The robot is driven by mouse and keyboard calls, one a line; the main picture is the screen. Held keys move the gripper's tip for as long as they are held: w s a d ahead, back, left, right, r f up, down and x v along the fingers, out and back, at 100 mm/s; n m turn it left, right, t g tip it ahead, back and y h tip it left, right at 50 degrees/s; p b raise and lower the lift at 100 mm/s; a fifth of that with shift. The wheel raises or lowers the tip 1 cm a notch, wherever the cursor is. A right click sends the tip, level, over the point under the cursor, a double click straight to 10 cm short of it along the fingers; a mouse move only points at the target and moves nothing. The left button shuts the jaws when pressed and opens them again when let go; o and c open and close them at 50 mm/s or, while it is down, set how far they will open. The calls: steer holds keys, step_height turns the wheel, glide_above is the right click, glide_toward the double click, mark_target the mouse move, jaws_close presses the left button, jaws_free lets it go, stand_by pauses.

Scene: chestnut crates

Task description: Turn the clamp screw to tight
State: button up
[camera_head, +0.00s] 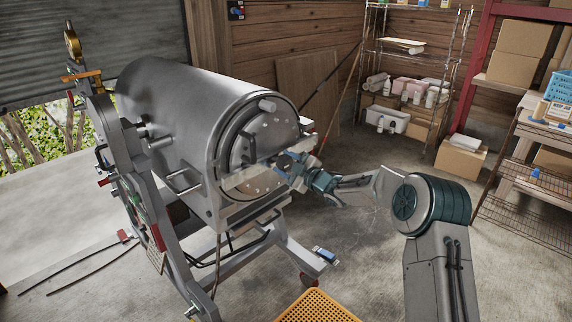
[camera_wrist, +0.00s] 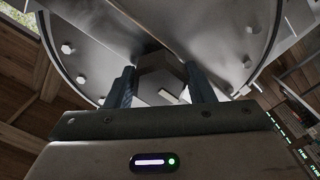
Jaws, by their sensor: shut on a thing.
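A large steel drum (camera_head: 185,110) has a round bolted door (camera_head: 265,135) at its front end. A flat metal bar (camera_head: 243,179) lies across the door. My gripper (camera_head: 284,166) is at the front of this bar, by the middle of the door. In the wrist view the clamp screw's dark hexagonal head (camera_wrist: 160,80) sits between the two blue-grey fingers of my gripper (camera_wrist: 161,85), which is shut on it. The door (camera_wrist: 225,35) with its bolts fills the background there. The screw's shaft is hidden, and in the head view the head is too small to make out.
A yellow perforated crate (camera_head: 316,306) stands on the floor at the bottom. A grey frame with levers (camera_head: 140,190) is left of the drum. Wire shelves (camera_head: 415,75) and a cardboard box (camera_head: 460,158) stand at the back right.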

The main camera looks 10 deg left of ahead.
steer(key=m, duration=0.4)
steer(key=shift+p, duration=0.35)
steer(key=m+p, duration=0.1)
steer(key=m, duration=0.2)
steer(key=shift+m, duration=0.4)
steer(key=m+p, duration=0.1)
steer(key=m, duration=0.2)
steer(key=m+p, duration=0.1)
steer(key=m, duration=0.3)
steer(key=shift+m+p, duration=0.3)
steer(key=shift+p, duration=0.1)
steer(key=shift+f+m, duration=0.1)
steer(key=shift+m, duration=0.2)
steer(key=o, duration=1)
steer(key=shift+c, duration=0.2)
steer(key=b+v, duration=0.3)
steer(key=v, duration=1)
steer(key=shift+s+d, duration=0.2)
steer(key=shift+d, duration=0.15)
